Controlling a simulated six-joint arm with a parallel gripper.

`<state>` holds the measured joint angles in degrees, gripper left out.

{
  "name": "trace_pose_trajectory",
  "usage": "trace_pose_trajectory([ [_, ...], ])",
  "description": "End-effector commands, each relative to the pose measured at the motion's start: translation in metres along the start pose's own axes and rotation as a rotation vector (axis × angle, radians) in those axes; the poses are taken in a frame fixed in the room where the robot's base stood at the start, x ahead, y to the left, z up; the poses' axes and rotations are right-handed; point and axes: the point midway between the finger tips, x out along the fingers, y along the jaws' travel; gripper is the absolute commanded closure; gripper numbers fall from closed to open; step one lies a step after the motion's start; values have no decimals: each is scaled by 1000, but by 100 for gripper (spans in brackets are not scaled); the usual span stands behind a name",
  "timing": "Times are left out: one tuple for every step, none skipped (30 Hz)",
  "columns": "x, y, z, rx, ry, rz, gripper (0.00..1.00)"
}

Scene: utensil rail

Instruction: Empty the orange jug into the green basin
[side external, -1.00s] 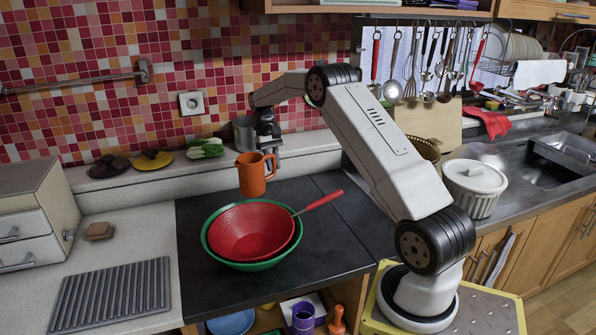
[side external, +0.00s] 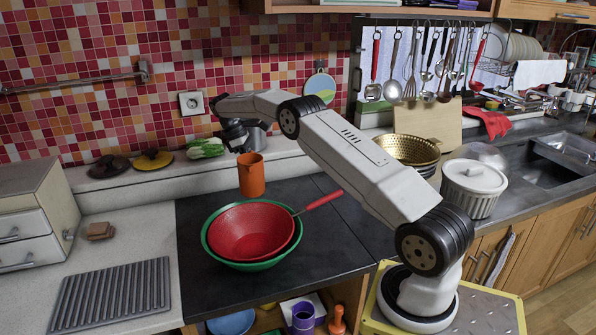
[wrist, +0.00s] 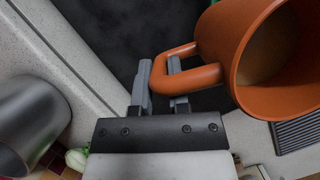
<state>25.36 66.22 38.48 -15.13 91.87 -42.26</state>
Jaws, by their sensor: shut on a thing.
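The orange jug (side external: 251,176) is upright behind the green basin (side external: 250,266); I cannot tell if its base clears the dark worktop. In the wrist view, the jug (wrist: 278,60) shows its open mouth at the right; its contents are not clear. My gripper (wrist: 160,74) is shut on the jug's handle (wrist: 193,75), with a finger on each side. In the side view, my gripper (side external: 240,142) is at the jug's far side, and the handle is hidden. A red strainer-like bowl (side external: 248,228) with a long handle sits inside the basin and covers most of its opening.
The red bowl's handle (side external: 322,200) sticks out to the right over the worktop. A metal pot (wrist: 28,120) stands on the back ledge, near the vegetable (side external: 206,148). A ribbed tray (side external: 112,294) lies at left. Dark worktop right of the basin is clear.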

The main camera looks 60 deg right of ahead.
Motion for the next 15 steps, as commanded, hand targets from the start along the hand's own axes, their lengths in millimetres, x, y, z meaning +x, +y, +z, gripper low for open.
trace_pose_trajectory([
  [-1, 0, 0, -1, 1, 1, 100],
  [-1, 0, 0, 0, 1, 1, 100],
  [-1, 0, 0, 0, 1, 2, 100],
  [-1, 0, 0, 1, 1, 2, 100],
  [-1, 0, 0, 1, 1, 3, 100],
  [-1, 0, 0, 2, 1, 5, 100],
  [-1, 0, 0, 3, 2, 7, 100],
  [-2, -1, 0, 4, 2, 9, 100],
  [-2, -1, 1, 6, 3, 13, 100],
  [-2, -1, 1, 8, 3, 16, 100],
  [-2, -2, 1, 10, 3, 19, 100],
  [-2, -2, 1, 12, 4, 26, 100],
  [-3, -2, 1, 14, 5, 31, 100],
  [-4, -3, 2, 16, 6, 36, 100],
  [-4, -3, 2, 19, 8, 43, 100],
])
